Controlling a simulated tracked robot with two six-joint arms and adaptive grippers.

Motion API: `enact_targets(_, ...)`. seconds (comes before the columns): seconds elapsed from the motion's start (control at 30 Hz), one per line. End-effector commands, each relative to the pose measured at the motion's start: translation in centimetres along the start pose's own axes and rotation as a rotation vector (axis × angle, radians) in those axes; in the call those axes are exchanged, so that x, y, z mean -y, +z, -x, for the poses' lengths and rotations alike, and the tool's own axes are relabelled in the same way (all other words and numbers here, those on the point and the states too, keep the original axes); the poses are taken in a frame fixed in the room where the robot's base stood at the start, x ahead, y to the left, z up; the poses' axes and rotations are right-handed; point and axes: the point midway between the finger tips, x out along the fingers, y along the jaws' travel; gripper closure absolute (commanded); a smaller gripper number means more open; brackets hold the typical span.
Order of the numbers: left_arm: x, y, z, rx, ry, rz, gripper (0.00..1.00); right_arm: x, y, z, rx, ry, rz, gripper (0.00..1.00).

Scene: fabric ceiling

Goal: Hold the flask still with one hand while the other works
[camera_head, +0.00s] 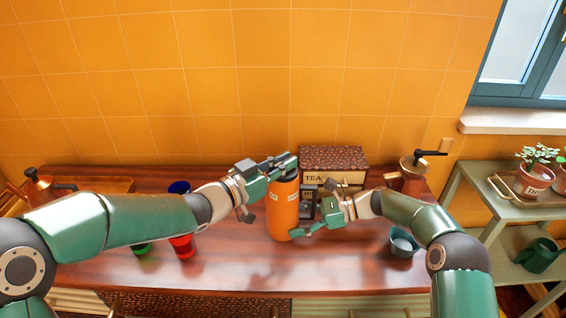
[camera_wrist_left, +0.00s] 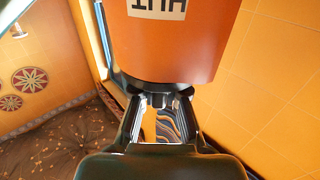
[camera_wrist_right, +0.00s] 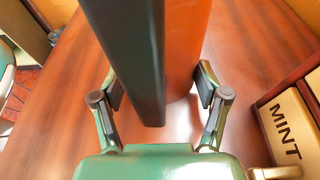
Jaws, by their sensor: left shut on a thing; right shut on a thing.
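The orange flask (camera_head: 283,212) stands upright on the wooden counter (camera_head: 330,268). My left gripper (camera_head: 284,166) is shut on the flask's top. In the left wrist view, the orange body (camera_wrist_left: 165,38) shows with a white label, and the left fingers (camera_wrist_left: 160,102) close at its dark end. My right gripper (camera_head: 301,211) comes from the right, lower down, and is shut on the flask's body.
A wooden tea cabinet (camera_head: 333,160) stands behind the flask, with a drawer labelled MINT (camera_wrist_right: 288,130). The front counter is clear.

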Motion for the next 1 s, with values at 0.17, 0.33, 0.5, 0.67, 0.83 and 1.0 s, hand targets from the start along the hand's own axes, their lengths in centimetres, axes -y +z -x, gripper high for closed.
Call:
enact_targets(0.17,-0.1,-0.4,0.0,-0.008,0.007,-0.003,1.0,-0.1,-0.2,-0.2,-0.003,0.004,-0.003,0.46)
enact_targets(0.33,-0.1,-0.4,0.0,-0.008,0.006,-0.002,1.0,-0.1,-0.2,-0.1,-0.003,0.003,-0.003,0.46)
enact_targets(0.5,-0.1,-0.3,0.0,-0.007,0.006,-0.002,0.68,-0.1,-0.2,-0.1,-0.003,0.002,-0.003,0.46)
enact_targets(0.67,-0.1,-0.2,0.0,-0.004,0.005,-0.001,0.62,-0.1,-0.2,-0.1,-0.003,0.002,-0.003,0.46)
enact_targets(0.83,0.0,-0.1,0.1,-0.002,0.005,-0.001,0.62,-0.1,-0.2,-0.1,-0.002,0.001,-0.002,0.46)
enact_targets(1.0,0.1,0.0,1.1,-0.001,0.003,0.0,0.62,0.0,-0.2,0.0,-0.002,0.001,-0.002,0.46)
